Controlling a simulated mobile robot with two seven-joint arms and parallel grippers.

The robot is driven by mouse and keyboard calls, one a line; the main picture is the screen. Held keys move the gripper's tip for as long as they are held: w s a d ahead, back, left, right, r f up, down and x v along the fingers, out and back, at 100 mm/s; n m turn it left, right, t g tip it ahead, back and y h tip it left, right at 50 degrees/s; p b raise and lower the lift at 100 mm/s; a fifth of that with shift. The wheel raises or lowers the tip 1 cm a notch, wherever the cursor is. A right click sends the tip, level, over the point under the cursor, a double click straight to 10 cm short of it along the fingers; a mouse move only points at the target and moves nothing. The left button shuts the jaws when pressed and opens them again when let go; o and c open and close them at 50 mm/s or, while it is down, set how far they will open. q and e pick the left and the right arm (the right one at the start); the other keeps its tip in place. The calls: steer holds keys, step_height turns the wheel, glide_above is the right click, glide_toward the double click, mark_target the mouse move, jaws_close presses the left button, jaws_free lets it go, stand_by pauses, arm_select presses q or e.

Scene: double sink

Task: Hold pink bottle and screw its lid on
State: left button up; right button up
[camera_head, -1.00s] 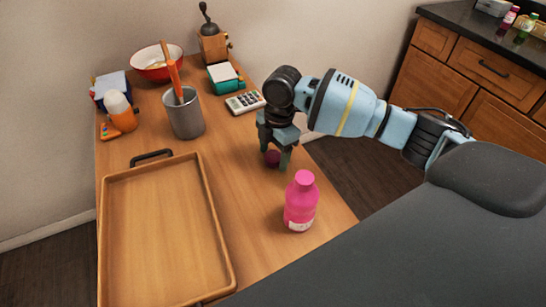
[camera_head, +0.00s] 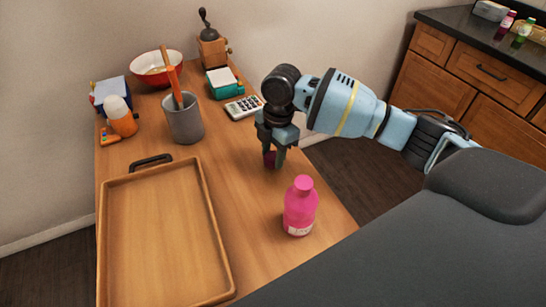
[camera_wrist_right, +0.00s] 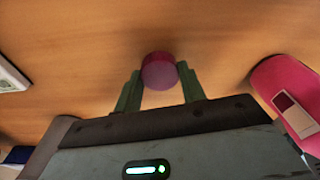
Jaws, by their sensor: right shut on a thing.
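The pink bottle (camera_head: 300,208) stands upright on the wooden table near its right edge. Its neck points up. Part of it also shows at the right of the right wrist view (camera_wrist_right: 288,92). My right gripper (camera_head: 274,158) is behind the bottle, pointing down. It is shut on a small dark pink round lid (camera_wrist_right: 160,70), with one finger on each side in the right wrist view. In the head view the lid (camera_head: 269,158) is partly hidden by the fingers. How far it is above the table is hard to tell. My left gripper is not in view.
A wooden tray (camera_head: 227,262) lies left of the bottle. Bare table lies between the tray and bottle.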

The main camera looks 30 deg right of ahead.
mark_target(273, 163)
step_height(273, 163, up, 8)
steer(key=shift+r, duration=0.25)
steer(key=shift+s, duration=0.1)
stand_by(0.4)
steer(key=s+a+r+m, duration=0.1)
steer(key=s+a+m, duration=0.1)
steer(key=s+m, duration=0.3)
steer(key=s+a+r+m+t+h, duration=0.1)
steer(key=s+m, duration=0.4)
steer(key=m, duration=0.9)
steer(key=shift+a+r+m+t, duration=0.25)
steer(key=shift+a+m+t, duration=0.05)
steer(key=shift+a, duration=0.25)
